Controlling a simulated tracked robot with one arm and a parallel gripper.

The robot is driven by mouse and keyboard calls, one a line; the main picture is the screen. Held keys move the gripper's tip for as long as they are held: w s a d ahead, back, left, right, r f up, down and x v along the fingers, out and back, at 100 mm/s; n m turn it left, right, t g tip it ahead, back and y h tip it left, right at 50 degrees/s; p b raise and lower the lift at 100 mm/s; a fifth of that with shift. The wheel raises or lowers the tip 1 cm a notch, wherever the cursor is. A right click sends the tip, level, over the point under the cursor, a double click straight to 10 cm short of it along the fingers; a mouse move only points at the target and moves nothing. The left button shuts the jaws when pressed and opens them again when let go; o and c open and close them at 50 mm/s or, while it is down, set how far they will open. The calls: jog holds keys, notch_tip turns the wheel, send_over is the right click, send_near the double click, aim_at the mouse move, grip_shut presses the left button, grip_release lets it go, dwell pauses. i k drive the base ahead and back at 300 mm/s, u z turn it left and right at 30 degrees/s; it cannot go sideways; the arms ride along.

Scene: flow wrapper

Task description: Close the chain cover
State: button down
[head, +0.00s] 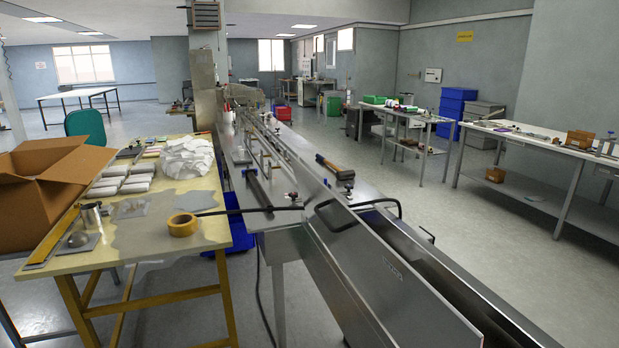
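The chain cover (372,262) looks to be the long grey metal panel on the near part of the flow wrapper (262,212), in the middle and lower right of the head view. It has a black handle (335,222) near its far end and small lettering on its face. The panel stands tilted along the left side of a long open channel (455,292), whose dark inside shows to the right of it. The near end of the panel runs towards the bottom edge. My gripper is not in view.
A hammer-like tool (335,168) lies on the machine top beyond the cover. A long bench (545,143) stands right. Open floor (490,225) lies between machine and bench.

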aim_at(414, 313)
jog(key=i, duration=0.85)
jog(key=u, duration=0.05)
